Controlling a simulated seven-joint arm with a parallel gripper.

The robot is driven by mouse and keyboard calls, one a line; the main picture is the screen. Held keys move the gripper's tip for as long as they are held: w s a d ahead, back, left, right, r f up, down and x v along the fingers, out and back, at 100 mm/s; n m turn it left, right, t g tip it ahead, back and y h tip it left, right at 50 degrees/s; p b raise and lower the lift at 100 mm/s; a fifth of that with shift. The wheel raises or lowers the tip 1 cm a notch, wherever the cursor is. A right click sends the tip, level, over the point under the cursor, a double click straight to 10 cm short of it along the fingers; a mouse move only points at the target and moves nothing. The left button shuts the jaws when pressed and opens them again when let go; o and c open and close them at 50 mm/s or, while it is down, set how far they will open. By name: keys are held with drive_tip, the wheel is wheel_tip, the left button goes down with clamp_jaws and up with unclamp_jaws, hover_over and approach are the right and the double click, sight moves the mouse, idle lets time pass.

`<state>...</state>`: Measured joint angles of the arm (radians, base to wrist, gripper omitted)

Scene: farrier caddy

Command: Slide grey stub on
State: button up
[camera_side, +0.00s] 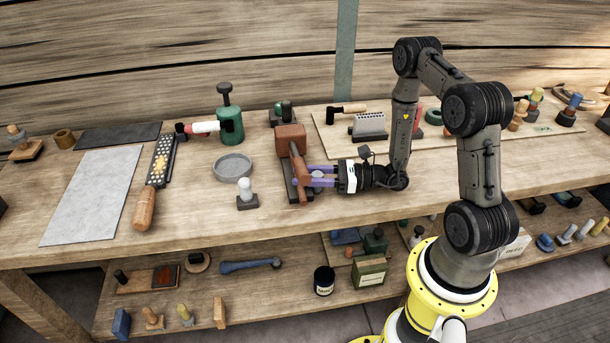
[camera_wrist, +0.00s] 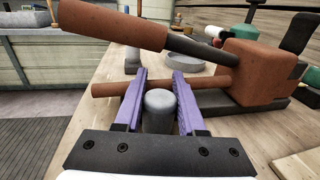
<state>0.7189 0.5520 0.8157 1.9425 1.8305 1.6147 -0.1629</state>
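The grey stub (camera_wrist: 160,108) is a short cylinder with a rounded top, between the two purple fingers of my gripper (camera_wrist: 160,85). The fingers appear to press on its sides; its lower end is hidden by the gripper body. In the side view the stub (camera_side: 317,176) shows small between the fingers (camera_side: 318,176). Just beyond it stands a fixture with a brown block (camera_wrist: 262,72) on a dark base. A thin brown rod (camera_wrist: 108,89) runs from the block past the fingertips, behind the stub. A thicker brown handle (camera_wrist: 110,23) on a dark shaft slants above it.
A pale stub on a dark base (camera_side: 247,193) and a round grey dish (camera_side: 233,167) stand left of the fixture.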

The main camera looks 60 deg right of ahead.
clamp_jaws()
idle(0.9)
